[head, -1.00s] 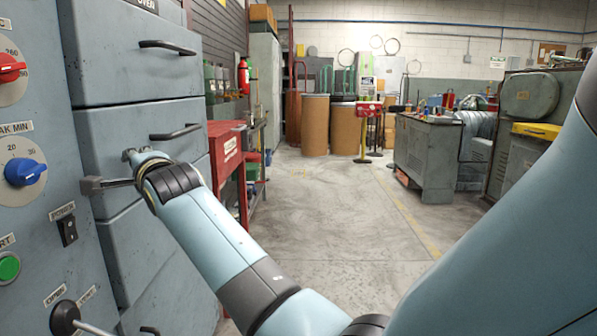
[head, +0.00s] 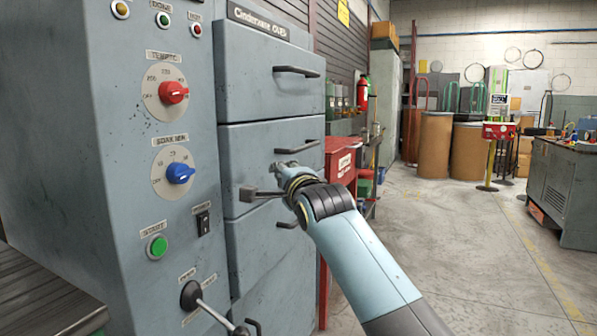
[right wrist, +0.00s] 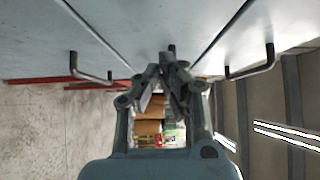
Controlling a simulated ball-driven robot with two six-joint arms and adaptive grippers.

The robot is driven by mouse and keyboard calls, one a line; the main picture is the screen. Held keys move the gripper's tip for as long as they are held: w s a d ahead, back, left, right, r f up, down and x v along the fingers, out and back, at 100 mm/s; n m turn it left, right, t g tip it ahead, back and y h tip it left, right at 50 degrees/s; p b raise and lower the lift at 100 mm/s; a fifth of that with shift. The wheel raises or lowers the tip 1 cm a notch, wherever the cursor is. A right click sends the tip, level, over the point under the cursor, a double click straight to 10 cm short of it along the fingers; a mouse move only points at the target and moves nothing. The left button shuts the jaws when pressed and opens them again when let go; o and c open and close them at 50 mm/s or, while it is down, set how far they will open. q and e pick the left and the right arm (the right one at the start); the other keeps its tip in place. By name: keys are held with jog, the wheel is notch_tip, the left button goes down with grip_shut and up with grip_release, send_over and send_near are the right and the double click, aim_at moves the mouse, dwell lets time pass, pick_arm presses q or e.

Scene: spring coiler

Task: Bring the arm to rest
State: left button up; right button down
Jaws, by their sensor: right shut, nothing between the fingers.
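My right gripper (head: 287,170) is in front of the grey oven (head: 262,105), near its drawer fronts. In the right wrist view my right gripper (right wrist: 168,66) has its fingertips together with nothing between them. A dark bar with a square end (head: 247,193) sticks out beside the gripper. I cannot tell whether they touch. The oven's upper handle (head: 297,71) and middle handle (head: 297,146) are above it. A lower handle (head: 287,225) is partly hidden by my wrist. My left gripper is not in view.
The control panel (head: 150,90) has a red knob (head: 173,92), a blue knob (head: 180,173), a green button (head: 157,246) and a lever (head: 208,308). A red cabinet (head: 341,160) stands beyond the oven. Open floor (head: 470,260) lies to the right.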

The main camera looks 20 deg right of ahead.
jog(key=s, duration=0.8)
jog(key=s+f+n+g, duration=0.1)
jog(key=s+f+g, duration=0.3)
jog(key=f, duration=1)
jog(key=s+f+n+g, duration=0.15)
jog(key=s+f, duration=0.35)
jog(key=f, duration=1)
jog(key=s+d+f+n+g, duration=0.2)
jog(key=s+f+n+g, duration=0.15)
jog(key=s+f, duration=1.1)
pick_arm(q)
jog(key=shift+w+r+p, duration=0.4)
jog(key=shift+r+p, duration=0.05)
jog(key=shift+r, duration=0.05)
pick_arm(e)
jog(key=s+d+f+n+g, duration=0.1)
jog(key=s+f+n+g, duration=0.2)
jog(key=s, duration=0.9)
jog(key=s+d+f+n+g, duration=0.2)
jog(key=s+f+n, duration=0.3)
jog(key=s+f, duration=0.4)
jog(key=s+d+f+n+g, duration=0.2)
jog(key=s+f+n, duration=0.3)
jog(key=s, duration=1.1)
notch_tip(320, 180, down, 2)
jog(key=shift+s+f+g, duration=0.1)
jog(key=shift+s+g, duration=0.15)
jog(key=shift+g, duration=0.55)
jog(key=c, duration=2)
grip_release()
